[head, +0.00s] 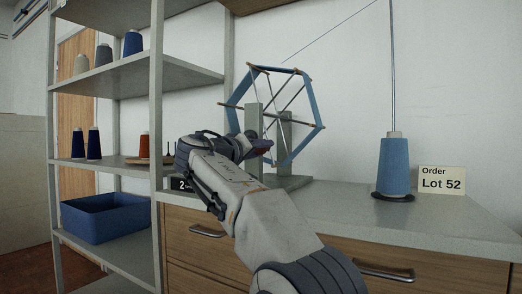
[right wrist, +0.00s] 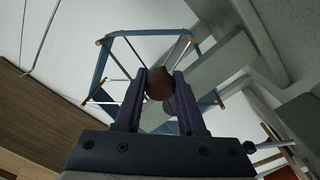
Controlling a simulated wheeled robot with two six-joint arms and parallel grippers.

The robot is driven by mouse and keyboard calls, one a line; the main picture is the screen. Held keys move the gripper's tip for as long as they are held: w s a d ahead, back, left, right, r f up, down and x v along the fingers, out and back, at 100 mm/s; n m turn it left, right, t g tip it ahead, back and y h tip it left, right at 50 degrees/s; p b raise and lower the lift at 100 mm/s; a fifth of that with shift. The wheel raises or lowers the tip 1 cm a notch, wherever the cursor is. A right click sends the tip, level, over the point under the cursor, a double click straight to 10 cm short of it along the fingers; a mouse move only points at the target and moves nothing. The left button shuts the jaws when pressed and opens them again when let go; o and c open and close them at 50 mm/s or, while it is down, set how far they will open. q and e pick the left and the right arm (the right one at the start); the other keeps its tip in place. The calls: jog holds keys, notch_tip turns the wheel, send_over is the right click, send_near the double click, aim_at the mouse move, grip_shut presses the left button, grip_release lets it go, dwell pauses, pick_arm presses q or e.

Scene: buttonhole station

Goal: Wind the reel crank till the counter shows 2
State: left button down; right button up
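The reel (head: 316,100), a blue hexagonal frame with wooden pegs, stands on grey posts (head: 285,140) on the counter top; it also shows in the right wrist view (right wrist: 101,70). My right gripper (head: 264,144) is in front of the posts. In the right wrist view its dark fingers (right wrist: 161,92) close on both sides of the round brown crank knob (right wrist: 159,84). The crank arm is mostly hidden. The black counter display (head: 181,184) shows a white 2 at its left; my arm covers its right part. My left gripper is not in view.
A blue thread cone (head: 393,168) stands at right beside an order card (head: 441,180) reading Lot 52. A thread runs up to the reel. At left, shelves hold several spools and a blue bin (head: 104,218). The worktop (head: 340,205) is clear between reel and cone.

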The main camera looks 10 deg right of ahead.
jog(key=o, duration=0.4)
jog(key=shift+a, duration=0.1)
